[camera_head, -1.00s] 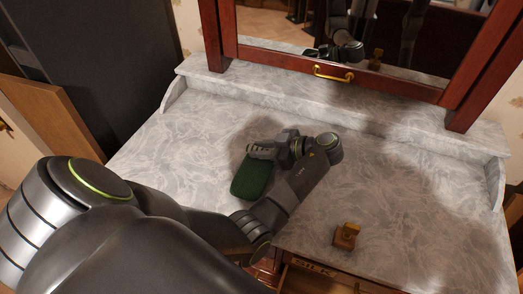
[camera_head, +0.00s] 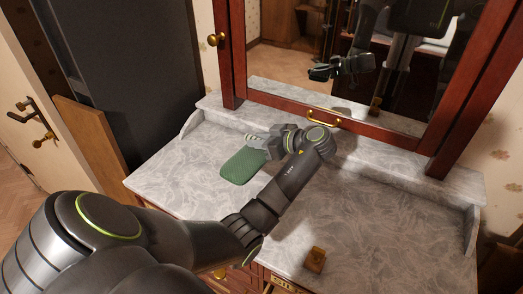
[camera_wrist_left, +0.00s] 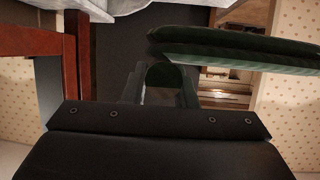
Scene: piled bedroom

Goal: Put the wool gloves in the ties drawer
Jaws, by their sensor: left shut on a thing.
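The wool gloves (camera_head: 243,167) are a dark green ribbed knit piece, seen in the head view above the left part of the marble dresser top (camera_head: 370,215). My left gripper (camera_head: 256,143) is shut on them at their far end, and they stick out toward the front left. In the left wrist view the gloves (camera_wrist_left: 240,50) show as two long green layers at the upper right. A drawer front with a partly hidden label (camera_head: 284,284) shows at the bottom of the head view. I cannot make out a ties label. My right gripper is not in view.
A small wooden block (camera_head: 315,260) sits near the dresser's front edge. A red-framed mirror (camera_head: 335,75) with a brass-handled base stands at the back. A dark tall panel (camera_head: 110,60) and a cream door (camera_head: 35,115) are at the left. Most of the dresser top is clear.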

